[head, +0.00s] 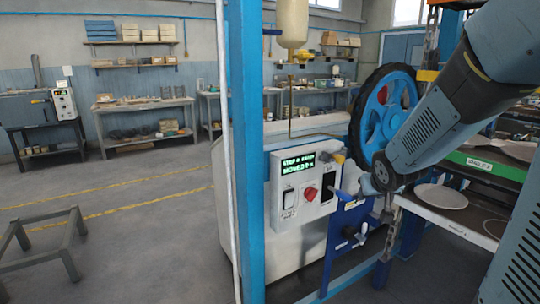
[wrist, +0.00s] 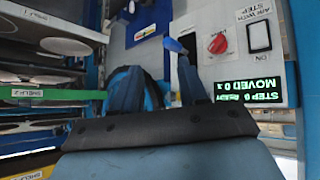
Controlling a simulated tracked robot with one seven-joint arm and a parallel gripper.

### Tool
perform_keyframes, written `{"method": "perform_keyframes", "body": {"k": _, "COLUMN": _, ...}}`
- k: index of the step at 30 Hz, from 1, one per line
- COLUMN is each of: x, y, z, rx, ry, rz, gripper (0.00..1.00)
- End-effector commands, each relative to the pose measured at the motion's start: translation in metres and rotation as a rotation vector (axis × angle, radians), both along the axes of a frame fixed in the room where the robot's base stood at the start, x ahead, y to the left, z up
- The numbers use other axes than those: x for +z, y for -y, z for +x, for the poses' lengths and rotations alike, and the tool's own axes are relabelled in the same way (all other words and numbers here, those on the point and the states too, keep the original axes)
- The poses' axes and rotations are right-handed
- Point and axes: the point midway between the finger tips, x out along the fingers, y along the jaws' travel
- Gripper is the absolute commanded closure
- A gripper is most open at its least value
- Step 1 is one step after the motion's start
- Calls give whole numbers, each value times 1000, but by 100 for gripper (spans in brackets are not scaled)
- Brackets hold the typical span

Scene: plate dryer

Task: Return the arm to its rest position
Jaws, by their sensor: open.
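My blue-grey arm (head: 428,125) reaches in from the upper right in the head view, in front of the large blue wheel. In the wrist view, which is upside down, my gripper (wrist: 157,85) has two blue fingers spread apart with nothing held between them. A blue-tipped lever (wrist: 175,46) shows just beyond the fingers; I cannot tell how near they are to it. The control panel (head: 305,190) with a red knob (head: 310,193) stands to the left of my gripper in the head view. The fingers are hard to make out there.
The blue wheel (head: 382,112) with a black rim is close to my arm. Shelves with pale plates (head: 440,196) stand on the right. A blue post (head: 245,150) rises left of the panel. The floor at left is open apart from a low frame (head: 45,232).

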Motion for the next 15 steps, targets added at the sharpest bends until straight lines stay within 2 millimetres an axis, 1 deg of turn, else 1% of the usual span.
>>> {"method": "perform_keyframes", "body": {"k": 1, "x": 12, "y": -2, "z": -11, "rx": -10, "ry": -8, "rz": -13, "gripper": 57}}
{"method": "perform_keyframes", "body": {"k": 6, "x": 39, "y": -6, "z": -50, "rx": -48, "ry": -62, "rz": -32, "gripper": 57}}
{"method": "perform_keyframes", "body": {"k": 11, "x": 60, "y": -12, "z": -92, "rx": -67, "ry": -116, "rz": -22, "gripper": 57}}
{"method": "perform_keyframes", "body": {"k": 15, "x": 76, "y": -21, "z": -131, "rx": -67, "ry": -163, "rz": 5, "gripper": 57}}
